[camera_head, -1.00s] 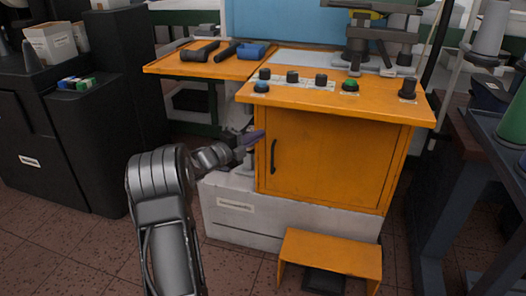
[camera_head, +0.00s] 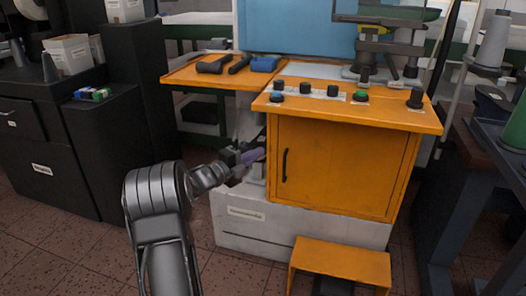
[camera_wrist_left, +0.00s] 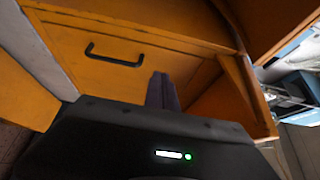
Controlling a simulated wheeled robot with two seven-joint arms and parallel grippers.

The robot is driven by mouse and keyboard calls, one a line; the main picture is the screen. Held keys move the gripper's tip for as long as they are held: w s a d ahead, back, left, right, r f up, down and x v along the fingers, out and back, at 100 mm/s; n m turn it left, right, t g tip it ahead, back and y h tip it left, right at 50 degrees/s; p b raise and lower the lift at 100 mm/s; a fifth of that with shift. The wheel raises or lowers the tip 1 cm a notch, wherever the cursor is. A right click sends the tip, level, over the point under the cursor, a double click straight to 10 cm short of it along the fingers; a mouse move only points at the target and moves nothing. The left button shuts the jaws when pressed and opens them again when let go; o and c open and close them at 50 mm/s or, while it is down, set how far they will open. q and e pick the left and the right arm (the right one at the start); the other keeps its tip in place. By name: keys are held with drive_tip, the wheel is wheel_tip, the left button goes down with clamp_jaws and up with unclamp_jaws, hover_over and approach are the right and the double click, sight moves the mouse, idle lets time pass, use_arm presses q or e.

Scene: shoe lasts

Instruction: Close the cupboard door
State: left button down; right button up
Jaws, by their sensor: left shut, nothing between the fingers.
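The cupboard door (camera_head: 340,170) is an orange panel with a black vertical handle (camera_head: 285,165) near its left edge, on the front of the orange cabinet. It looks nearly flush with its frame; I cannot tell whether a small gap is left. My left gripper (camera_head: 254,155) is shut and empty, its purple-grey fingers at the left of the door, level with the handle. In the left wrist view its fingertips (camera_wrist_left: 161,92) show in front of the door face (camera_wrist_left: 130,60), to the right of the handle (camera_wrist_left: 114,55). Contact cannot be told. My right gripper is out of view.
An orange step stool (camera_head: 340,262) stands before the cabinet's white base (camera_head: 240,215). The worktop (camera_head: 400,115) with knobs overhangs the door. A black cabinet (camera_head: 110,150) stands at the left and a dark table (camera_head: 470,190) at the right.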

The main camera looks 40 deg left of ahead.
use_arm(q)
drive_tip(key=s+a, duration=0.2)
drive_tip(key=s, duration=0.4)
drive_tip(key=shift+p, duration=0.45)
drive_tip(key=shift+a+r, duration=0.1)
